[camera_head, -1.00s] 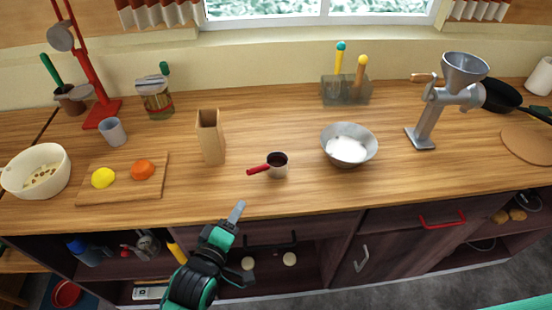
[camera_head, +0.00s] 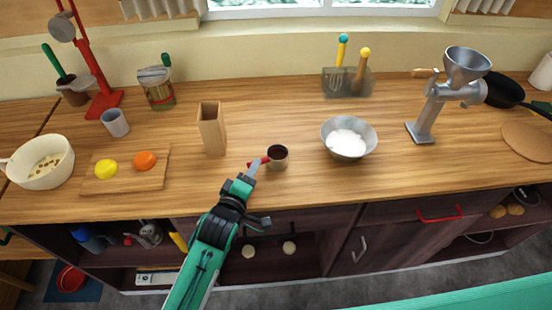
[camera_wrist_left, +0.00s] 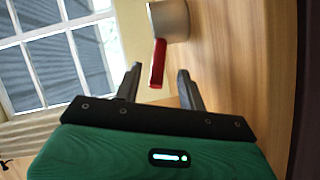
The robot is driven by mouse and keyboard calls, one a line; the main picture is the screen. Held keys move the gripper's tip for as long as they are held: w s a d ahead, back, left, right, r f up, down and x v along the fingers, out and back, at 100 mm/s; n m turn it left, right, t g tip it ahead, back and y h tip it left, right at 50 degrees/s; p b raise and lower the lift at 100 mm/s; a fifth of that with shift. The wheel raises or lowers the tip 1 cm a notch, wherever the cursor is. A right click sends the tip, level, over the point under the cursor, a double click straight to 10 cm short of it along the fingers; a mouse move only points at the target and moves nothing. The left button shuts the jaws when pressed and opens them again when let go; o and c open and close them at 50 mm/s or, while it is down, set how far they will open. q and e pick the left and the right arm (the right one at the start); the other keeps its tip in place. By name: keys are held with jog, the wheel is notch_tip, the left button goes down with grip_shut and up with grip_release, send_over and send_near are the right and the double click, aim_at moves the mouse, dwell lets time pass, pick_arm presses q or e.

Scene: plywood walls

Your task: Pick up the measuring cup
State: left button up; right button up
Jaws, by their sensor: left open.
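The measuring cup (camera_head: 278,158) is small, with a dark inside and a red handle pointing left, and stands on the wooden counter. In the left wrist view, its pale metal body (camera_wrist_left: 171,20) is at the top and its red handle (camera_wrist_left: 158,64) points toward the jaws. My left gripper (camera_head: 252,168) is at the handle, partly covering it in the head view. In the left wrist view, the two fingers of my left gripper (camera_wrist_left: 159,82) are apart, with the handle's end between or just ahead of their tips; contact cannot be told. My right gripper is not in view.
A wooden block holder (camera_head: 211,130) stands left of the cup and a metal bowl (camera_head: 371,136) with white contents stands to its right. A cutting board (camera_head: 128,184) with a lemon and an orange lies further left. The counter in front of the bowl is clear.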

aim_at(267, 162)
pick_arm(q)
jog(key=shift+p+x, duration=0.4)
jog(key=shift+x, duration=1.45)
jog(key=shift+r, duration=0.15)
grip_shut()
jog(key=shift+r, duration=0.15)
